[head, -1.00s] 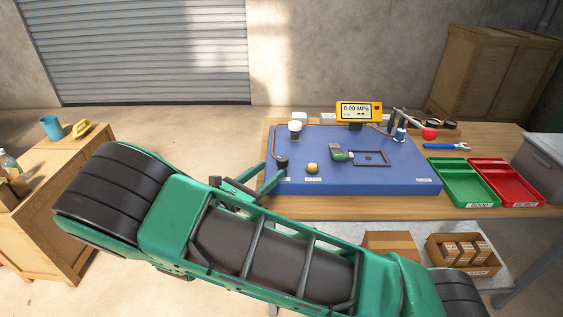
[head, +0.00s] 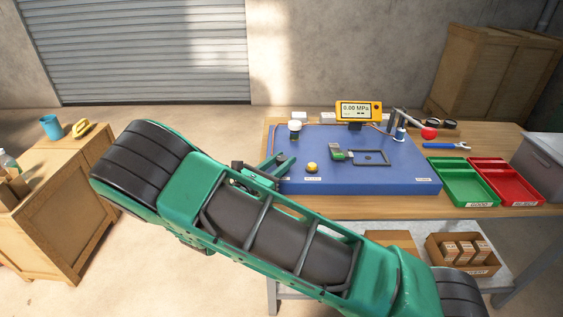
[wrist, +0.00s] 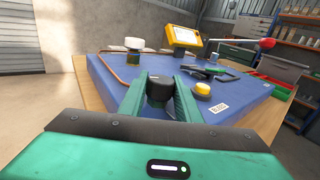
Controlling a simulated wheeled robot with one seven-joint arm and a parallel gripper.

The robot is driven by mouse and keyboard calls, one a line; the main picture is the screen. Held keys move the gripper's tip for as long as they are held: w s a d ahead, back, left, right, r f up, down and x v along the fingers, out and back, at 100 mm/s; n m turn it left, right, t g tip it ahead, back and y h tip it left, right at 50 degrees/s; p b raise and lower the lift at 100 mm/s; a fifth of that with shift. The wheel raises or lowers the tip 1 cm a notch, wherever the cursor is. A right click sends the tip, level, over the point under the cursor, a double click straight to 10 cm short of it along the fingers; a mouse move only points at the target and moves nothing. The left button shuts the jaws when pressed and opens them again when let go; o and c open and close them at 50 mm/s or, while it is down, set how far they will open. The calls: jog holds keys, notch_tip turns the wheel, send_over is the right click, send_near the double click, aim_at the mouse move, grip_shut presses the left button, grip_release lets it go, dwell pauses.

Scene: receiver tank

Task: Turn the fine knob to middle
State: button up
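The black knob (wrist: 159,92), which I take to be the fine knob, stands on the blue panel (wrist: 110,76). In the wrist view a small light mark shows on its top; the setting is too small to read. My gripper (wrist: 160,78) is open, with one green finger on each side of the knob and narrow gaps visible. In the head view my gripper (head: 284,158) is at the panel's left front edge, and its fingers hide the knob. The yellow gauge (head: 358,110) at the back of the panel reads 0.00 MPa.
A yellow button (head: 312,168) sits right of the knob. A white-capped part (head: 295,127) stands behind it. A green connector (head: 340,152), a black frame (head: 387,158) and a red-ended lever (head: 428,134) are further right. Green (head: 460,198) and red (head: 505,198) trays lie beyond.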

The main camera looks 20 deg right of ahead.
jog(key=shift+c, duration=1)
jog(key=shift+n+t+y, duration=0.3)
jog(key=shift+t, duration=0.1)
jog(key=n+t+y, duration=0.4)
jog(key=n+y, duration=0.1)
jog(key=y, duration=0.1)
jog(key=shift+t, duration=0.4)
jog(key=shift+n+t+y, duration=0.6)
jog(key=shift+n+y, duration=0.5)
jog(key=shift+y, duration=0.6)
jog(key=shift+w+a+r+n+y, duration=0.1)
jog(key=shift+n+y, duration=0.3)
jog(key=shift+y, duration=0.2)
jog(key=shift+a+n+y, duration=0.1)
jog(key=shift+n+y, duration=0.3)
jog(key=shift+y, duration=0.2)
jog(key=shift+a+n+t+y, duration=0.1)
jog(key=shift+n+t+y, duration=0.2)
jog(key=shift+n+y, duration=0.6)
